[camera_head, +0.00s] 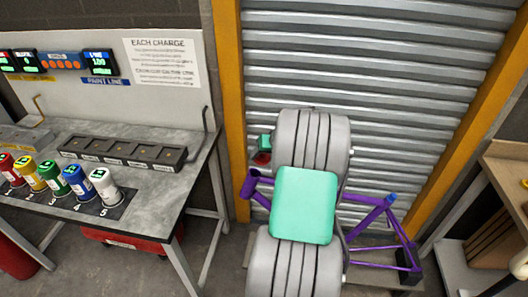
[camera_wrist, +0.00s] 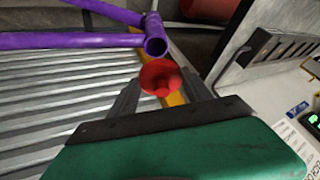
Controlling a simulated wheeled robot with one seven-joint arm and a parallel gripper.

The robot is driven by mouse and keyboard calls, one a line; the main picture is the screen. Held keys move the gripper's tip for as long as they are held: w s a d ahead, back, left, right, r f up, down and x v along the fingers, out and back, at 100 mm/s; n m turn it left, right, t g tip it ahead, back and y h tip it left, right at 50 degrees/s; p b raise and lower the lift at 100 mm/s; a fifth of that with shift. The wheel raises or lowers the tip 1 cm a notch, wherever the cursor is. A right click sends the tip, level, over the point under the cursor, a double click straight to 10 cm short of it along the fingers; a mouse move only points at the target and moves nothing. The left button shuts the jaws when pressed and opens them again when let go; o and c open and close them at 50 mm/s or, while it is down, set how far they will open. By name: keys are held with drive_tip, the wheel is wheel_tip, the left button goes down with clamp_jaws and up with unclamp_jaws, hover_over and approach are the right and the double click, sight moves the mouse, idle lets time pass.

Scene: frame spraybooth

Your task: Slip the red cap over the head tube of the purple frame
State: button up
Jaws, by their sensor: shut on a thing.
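The purple frame (camera_head: 372,217) stands behind my arm, which hides its middle. Its head tube (camera_head: 250,184) is at the left end, and in the wrist view the tube (camera_wrist: 156,30) shows a dark open end. My gripper (camera_head: 264,150) is at the left of my arm, above the head tube. In the wrist view my gripper (camera_wrist: 163,82) is shut on the red cap (camera_wrist: 160,76), held between the fingertips. The cap sits just in front of the tube's open end in that view; I cannot tell the exact gap. In the head view the cap (camera_head: 262,158) is partly hidden.
A grey workbench (camera_head: 125,215) at the left holds paint cans (camera_head: 77,180) and a dark tray (camera_head: 120,152) with compartments. A blue piece (camera_head: 392,198) is on the frame's right part. A ribbed shutter (camera_head: 400,60) stands behind, between yellow posts (camera_head: 228,80). Shelving (camera_head: 500,210) is at the right.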

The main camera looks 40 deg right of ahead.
sight(258, 178)
drive_tip(key=shift+s+f, duration=0.1)
drive_tip(key=shift+s, duration=0.05)
drive_tip(key=shift+f+b, duration=0.2)
drive_tip(key=shift+b, duration=0.2)
drive_tip(key=shift+w+a+f+b, duration=0.35)
drive_tip(key=shift+f+b, duration=0.65)
drive_tip(key=shift+f, duration=0.3)
drive_tip(key=shift+w+a+f+b, duration=0.2)
drive_tip(key=shift+w+f+b, duration=0.2)
drive_tip(key=shift+f+b, duration=0.8)
drive_tip(key=shift+w+a+f+b, duration=0.35)
drive_tip(key=shift+f+b, duration=0.5)
drive_tip(key=shift+f, duration=0.6)
drive_tip(key=o, duration=1.2)
drive_tip(key=shift+o, duration=0.9)
drive_tip(key=shift+f, duration=0.1)
drive_tip(key=shift+s, duration=0.1)
drive_tip(key=v, duration=0.8)
drive_tip(key=shift+b, duration=0.45)
drive_tip(key=shift+d, duration=0.1)
